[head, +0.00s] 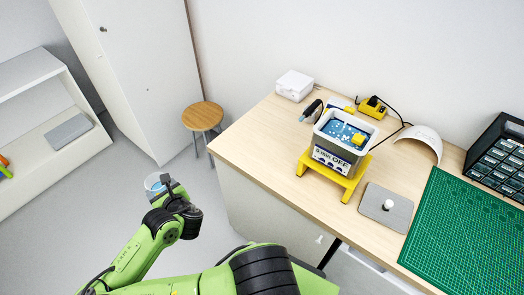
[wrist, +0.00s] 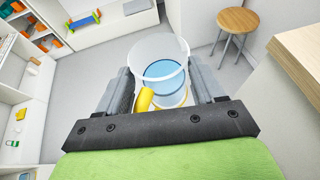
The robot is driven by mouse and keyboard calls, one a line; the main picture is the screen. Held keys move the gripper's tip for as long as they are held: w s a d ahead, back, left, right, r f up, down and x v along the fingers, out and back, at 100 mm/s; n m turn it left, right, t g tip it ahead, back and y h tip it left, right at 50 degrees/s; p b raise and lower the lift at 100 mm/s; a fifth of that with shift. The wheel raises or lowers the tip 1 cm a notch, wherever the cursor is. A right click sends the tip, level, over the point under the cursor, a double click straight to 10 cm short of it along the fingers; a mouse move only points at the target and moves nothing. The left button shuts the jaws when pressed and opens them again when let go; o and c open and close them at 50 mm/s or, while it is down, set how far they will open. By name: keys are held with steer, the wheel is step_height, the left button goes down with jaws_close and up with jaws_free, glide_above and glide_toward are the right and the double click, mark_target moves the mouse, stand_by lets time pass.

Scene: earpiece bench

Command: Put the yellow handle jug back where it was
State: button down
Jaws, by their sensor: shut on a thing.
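The yellow handle jug is a clear jug (wrist: 158,55) with light blue liquid in it, held between my jaws in the wrist view. Its yellow handle (wrist: 144,99) points back toward my wrist. In the head view the jug (head: 154,181) shows at the end of my arm, above the grey floor and left of the bench. My gripper (wrist: 163,88) is shut on the jug. It also shows in the head view (head: 166,190), partly hiding the jug. The jug looks roughly upright.
The wooden bench (head: 258,151) carries an ultrasonic bath (head: 335,160) on a yellow stand, a grey pad (head: 376,212) and a green mat (head: 450,250). A round stool (head: 203,116) stands by the bench's left end. A white shelf (head: 25,145) holds another grey pad (head: 68,131).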

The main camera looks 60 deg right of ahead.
steer(key=s+d+r+m+g+h+p, duration=0.2)
steer(key=s+d+r+m+h, duration=0.3)
steer(key=d, duration=0.6)
steer(key=s+d+r+m+g+h+p, duration=0.1)
steer(key=s+d+r+m+g+p, duration=0.15)
steer(key=d+r, duration=0.65)
steer(key=s+d+r+m+g+h+p, duration=0.25)
steer(key=s+d+r+m+g, duration=0.2)
steer(key=s+d+r, duration=0.8)
step_height(320, 180, down, 26)
steer(key=s+d+b, duration=0.1)
steer(key=b, duration=1)
steer(key=shift+s+d+g, duration=0.3)
steer(key=shift+s+g, duration=0.05)
steer(key=shift+g, duration=0.05)
steer(key=shift+c, duration=0.7)
jaws_free()
